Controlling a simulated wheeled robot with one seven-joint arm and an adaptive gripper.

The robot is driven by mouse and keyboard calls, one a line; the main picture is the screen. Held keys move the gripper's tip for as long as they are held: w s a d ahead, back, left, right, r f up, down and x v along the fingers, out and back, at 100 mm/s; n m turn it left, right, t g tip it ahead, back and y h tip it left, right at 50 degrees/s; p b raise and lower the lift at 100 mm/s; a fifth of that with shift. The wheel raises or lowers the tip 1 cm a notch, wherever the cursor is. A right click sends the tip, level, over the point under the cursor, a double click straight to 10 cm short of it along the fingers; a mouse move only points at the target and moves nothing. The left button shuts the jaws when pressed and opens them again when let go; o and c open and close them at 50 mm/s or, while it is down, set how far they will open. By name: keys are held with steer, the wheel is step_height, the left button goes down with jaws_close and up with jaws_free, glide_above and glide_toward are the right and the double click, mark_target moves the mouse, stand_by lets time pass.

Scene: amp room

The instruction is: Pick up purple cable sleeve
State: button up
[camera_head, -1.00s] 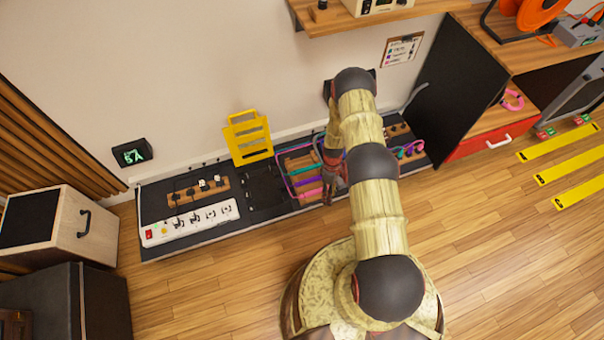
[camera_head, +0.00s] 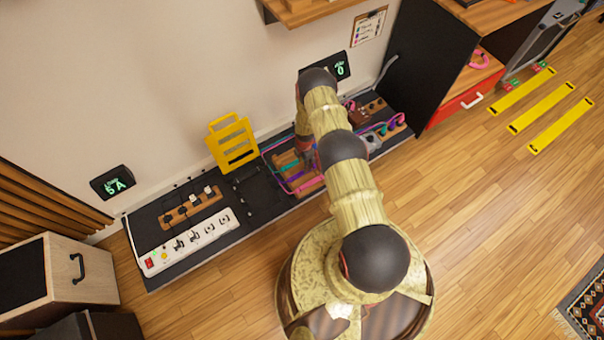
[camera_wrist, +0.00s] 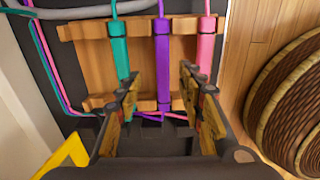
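The purple cable sleeve (camera_wrist: 162,55) lies on a wooden rack (camera_wrist: 88,57) in the wrist view. It sits between a teal sleeve (camera_wrist: 120,52) on its left and a pink sleeve (camera_wrist: 206,52) on its right. A thin purple cable runs out of it. My gripper (camera_wrist: 160,78) is open, with one finger on each side of the purple sleeve's line and nothing held. Whether the fingers touch any sleeve, I cannot tell. In the head view my arm partly hides the rack and its sleeves.
The dark mat (camera_head: 258,208) along the wall also holds a white power strip (camera_head: 185,243), a wooden plug block (camera_head: 190,208) and a yellow stand (camera_head: 232,143). A black cabinet side (camera_head: 428,65) stands to the right.

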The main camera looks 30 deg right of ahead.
mark_target(302, 172)
steer(key=f+b, duration=0.1)
steer(key=a+f, duration=0.1)
steer(key=f, duration=0.1)
steer(key=f+b, duration=0.1)
steer(key=f, duration=0.1)
steer(key=shift+s+a+f+b, duration=0.15)
steer(key=shift+s+f+b, duration=0.1)
steer(key=shift+s+b, duration=0.1)
steer(key=shift+w+f, duration=0.1)
steer(key=shift+f, duration=0.35)
steer(key=shift+c, duration=0.9)
steer(key=c, duration=0.7)
jaws_close()
